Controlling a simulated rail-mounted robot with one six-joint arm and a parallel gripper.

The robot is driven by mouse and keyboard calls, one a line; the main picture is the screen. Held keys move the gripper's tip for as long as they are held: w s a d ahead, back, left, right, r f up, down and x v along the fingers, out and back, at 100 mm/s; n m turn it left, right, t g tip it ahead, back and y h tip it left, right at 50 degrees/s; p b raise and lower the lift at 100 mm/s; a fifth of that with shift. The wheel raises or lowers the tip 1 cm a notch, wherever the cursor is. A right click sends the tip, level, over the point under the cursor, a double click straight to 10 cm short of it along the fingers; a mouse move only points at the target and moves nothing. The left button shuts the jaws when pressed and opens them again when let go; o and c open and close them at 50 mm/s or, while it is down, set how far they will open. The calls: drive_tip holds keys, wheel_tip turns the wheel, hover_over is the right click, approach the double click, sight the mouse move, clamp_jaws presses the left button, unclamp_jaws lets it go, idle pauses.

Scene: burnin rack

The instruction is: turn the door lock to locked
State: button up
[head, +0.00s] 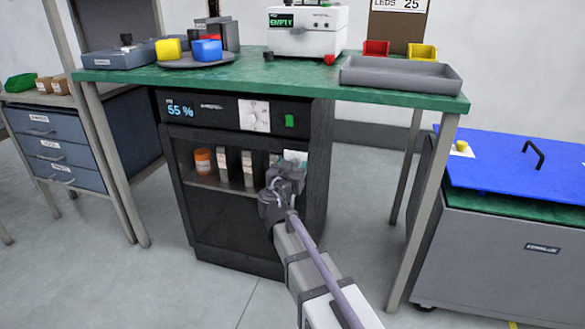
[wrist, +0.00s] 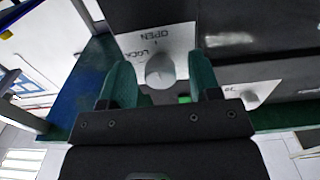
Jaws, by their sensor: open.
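The door lock is a round grey knob (wrist: 160,72) on a white plate marked OPEN and LOCK, seen upside down in the wrist view. I cannot tell which mark the knob points to. My gripper (wrist: 160,65) is open, with one green finger on each side of the knob and gaps visible between. Whether the fingertips reach past its face is unclear. In the head view the lock plate (head: 295,155) shows at the right of the black cabinet's (head: 318,150) front, and my gripper (head: 287,168) covers the knob.
Above the lock are a white dial plate (head: 255,115), a green switch (head: 289,120) and a 55 % display (head: 178,110). Orange and pale containers (head: 203,160) stand inside the cabinet. The green bench top (head: 270,75) overhangs it. A blue-lidded chest (head: 520,165) stands at right.

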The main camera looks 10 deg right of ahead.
drive_tip(key=c, duration=0.9)
drive_tip(key=shift+n, duration=0.4)
drive_tip(key=n, duration=0.3)
drive_tip(key=shift+n, duration=0.3)
drive_tip(key=n, duration=0.8)
drive_tip(key=shift+r+n, duration=0.1)
drive_tip(key=shift+n, duration=1.9)
